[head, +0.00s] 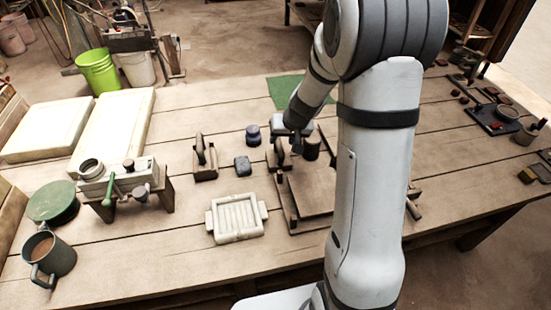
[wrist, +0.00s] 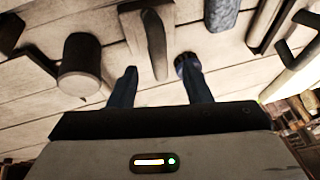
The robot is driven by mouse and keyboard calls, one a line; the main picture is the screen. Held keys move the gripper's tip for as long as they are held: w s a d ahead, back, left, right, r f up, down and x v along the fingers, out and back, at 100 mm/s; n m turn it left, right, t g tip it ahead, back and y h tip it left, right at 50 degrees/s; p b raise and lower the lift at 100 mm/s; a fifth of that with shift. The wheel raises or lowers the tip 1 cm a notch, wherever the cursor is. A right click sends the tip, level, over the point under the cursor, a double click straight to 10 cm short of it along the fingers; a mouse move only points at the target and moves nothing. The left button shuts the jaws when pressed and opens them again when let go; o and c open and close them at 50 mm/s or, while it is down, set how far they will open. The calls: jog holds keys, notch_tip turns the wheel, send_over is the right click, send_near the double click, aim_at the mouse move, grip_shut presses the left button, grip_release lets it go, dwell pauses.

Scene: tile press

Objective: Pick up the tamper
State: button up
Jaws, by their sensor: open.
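The other block (head: 205,171) stands farther left. My gripper (wrist: 158,86) is open, with nothing between its fingers. In the head view my gripper (head: 295,139) hangs above the table, its fingertips partly hard to see.
A dark blue round knob (head: 252,136) and a dark block (head: 242,165) lie left of my gripper. A dark cylinder (wrist: 80,68) stands on its other side. A pale ribbed tray (head: 238,219) lies nearer. My arm hides part of the table.

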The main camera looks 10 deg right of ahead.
aim_at(280, 144)
jog(key=x, duration=0.6)
jog(key=shift+r+b, duration=0.1)
jog(key=shift+b, duration=0.25)
jog(key=shift+c, duration=0.3)
grip_shut()
